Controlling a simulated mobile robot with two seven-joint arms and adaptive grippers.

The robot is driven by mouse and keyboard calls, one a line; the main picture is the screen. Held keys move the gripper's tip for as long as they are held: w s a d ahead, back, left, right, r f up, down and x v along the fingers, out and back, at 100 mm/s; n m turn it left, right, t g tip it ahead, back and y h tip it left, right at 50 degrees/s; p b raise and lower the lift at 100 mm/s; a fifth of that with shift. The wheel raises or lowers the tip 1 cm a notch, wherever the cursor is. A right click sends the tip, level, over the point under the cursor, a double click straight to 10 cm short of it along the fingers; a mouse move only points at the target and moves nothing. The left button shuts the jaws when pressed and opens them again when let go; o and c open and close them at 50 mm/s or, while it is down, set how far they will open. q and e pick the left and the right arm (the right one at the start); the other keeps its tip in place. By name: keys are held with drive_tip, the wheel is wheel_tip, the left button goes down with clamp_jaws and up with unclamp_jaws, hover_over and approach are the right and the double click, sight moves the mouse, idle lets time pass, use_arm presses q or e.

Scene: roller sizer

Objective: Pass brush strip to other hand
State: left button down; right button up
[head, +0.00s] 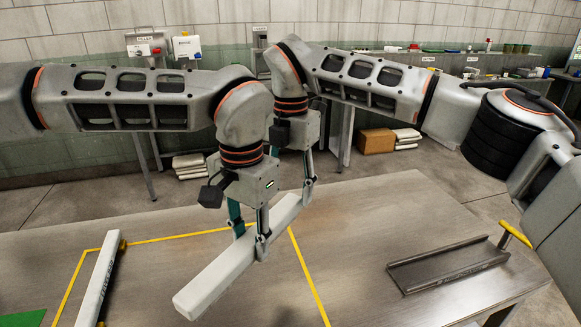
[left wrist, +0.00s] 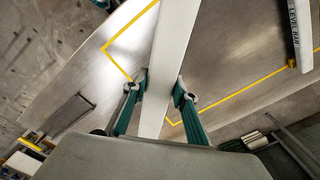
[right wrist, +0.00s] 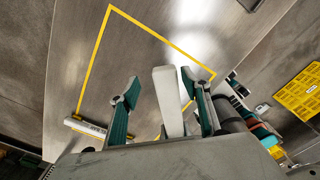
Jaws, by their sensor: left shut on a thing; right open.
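The brush strip (head: 226,273) is a long pale bar held tilted in the air above the table. My left gripper (head: 250,243) is shut on it around its middle. In the left wrist view the strip (left wrist: 168,50) runs between the fingers (left wrist: 158,93). My right gripper (head: 308,186) is at the strip's far end, past my left gripper. In the right wrist view its fingers (right wrist: 152,88) are open, with the strip's end (right wrist: 167,88) between them and a visible gap on each side. The strip's near end hangs free.
A white level bar (head: 100,280) lies on the table at the left, by a yellow taped outline (head: 180,238). A green patch (head: 22,318) is at the near left. The middle right of the table is clear.

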sight(290, 196)
drive_tip(key=shift+f, duration=1.65)
clamp_jaws()
use_arm(q)
drive_tip(key=c, duration=1.5)
unclamp_jaws()
drive_tip(key=shift+d, duration=0.1)
drive_tip(key=shift+s, duration=0.1)
use_arm(e)
drive_tip(key=shift+s, duration=0.15)
